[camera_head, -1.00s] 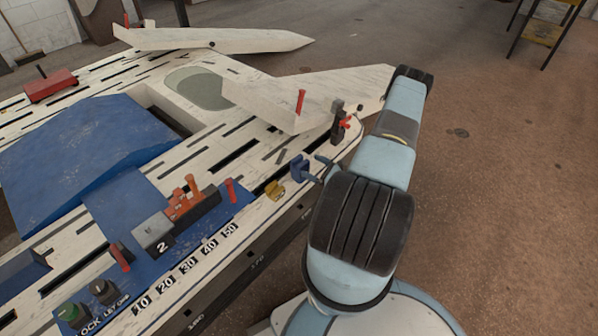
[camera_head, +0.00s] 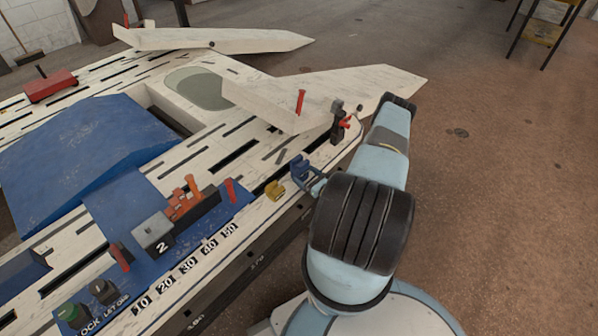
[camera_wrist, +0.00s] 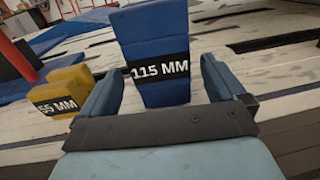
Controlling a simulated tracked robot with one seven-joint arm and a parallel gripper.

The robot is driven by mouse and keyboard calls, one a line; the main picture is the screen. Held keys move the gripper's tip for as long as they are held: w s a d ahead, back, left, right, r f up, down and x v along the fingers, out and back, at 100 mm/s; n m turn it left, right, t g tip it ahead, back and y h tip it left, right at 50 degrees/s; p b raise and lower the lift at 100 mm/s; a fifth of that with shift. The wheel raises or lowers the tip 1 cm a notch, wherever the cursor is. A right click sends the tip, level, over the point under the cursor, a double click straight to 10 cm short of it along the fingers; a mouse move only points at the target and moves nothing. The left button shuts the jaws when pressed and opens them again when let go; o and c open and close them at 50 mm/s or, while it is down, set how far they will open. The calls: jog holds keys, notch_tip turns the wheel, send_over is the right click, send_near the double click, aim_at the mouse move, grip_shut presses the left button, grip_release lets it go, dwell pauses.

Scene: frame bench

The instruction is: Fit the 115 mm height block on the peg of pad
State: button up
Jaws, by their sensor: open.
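The blue block (camera_wrist: 160,40) marked 115 MM stands upright on the slotted white bench. In the head view the blue block (camera_head: 300,172) is near the bench's right edge. My gripper (camera_wrist: 162,70) is open in the wrist view, one finger to each side of the block, with gaps showing. Whether the fingertips reach past its near face is hard to tell. In the head view my gripper (camera_head: 314,184) is right beside the block, partly hidden by my arm. I cannot tell for sure which part is the pad with its peg.
A yellow block (camera_wrist: 65,90) marked 55 MM stands just left of the blue one. Orange parts (camera_head: 187,200), a grey block (camera_head: 153,234) marked 2 and red pins stand on the blue strip. A dark clamp (camera_head: 338,125) with a red handle is behind the blue block.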

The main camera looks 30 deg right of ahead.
aim_at(297, 168)
jog(key=shift+x, duration=3)
jog(key=shift+r, duration=0.15)
jog(key=shift+c, duration=0.4)
jog(key=c, duration=1.6)
jog(key=shift+c, duration=0.5)
jog(key=shift+r, duration=0.15)
